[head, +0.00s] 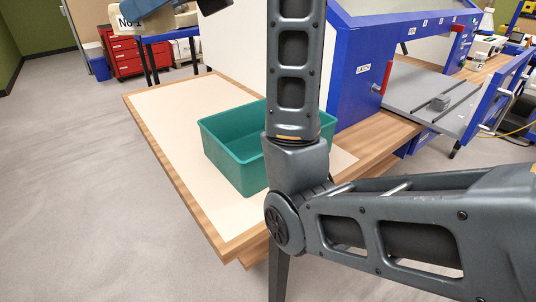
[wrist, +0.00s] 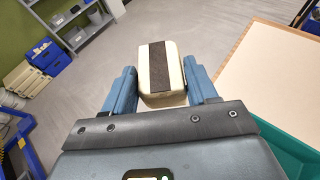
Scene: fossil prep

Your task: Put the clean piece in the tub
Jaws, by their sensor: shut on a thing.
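My gripper (wrist: 161,88) is shut on a cream block (wrist: 175,72) with a dark brown strip along it. The blue fingers grip it at both sides. In the head view, the held block (head: 122,24) shows at the top left, marked "No.1", in the air past the table's far left end; my gripper is partly cut off by the top edge. The green tub (head: 228,160) stands on the table, partly hidden behind my arm; the visible part of its inside looks empty. Its edge also shows at the lower right of the wrist view (wrist: 295,150).
The pale table top (head: 165,105) has clear room left of the tub. A blue cabinet (head: 352,85) with a "LATCH" label and red handle stands behind it. Its right side door is open, with a small grey block (head: 440,102) on a grey slotted tray (head: 415,90).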

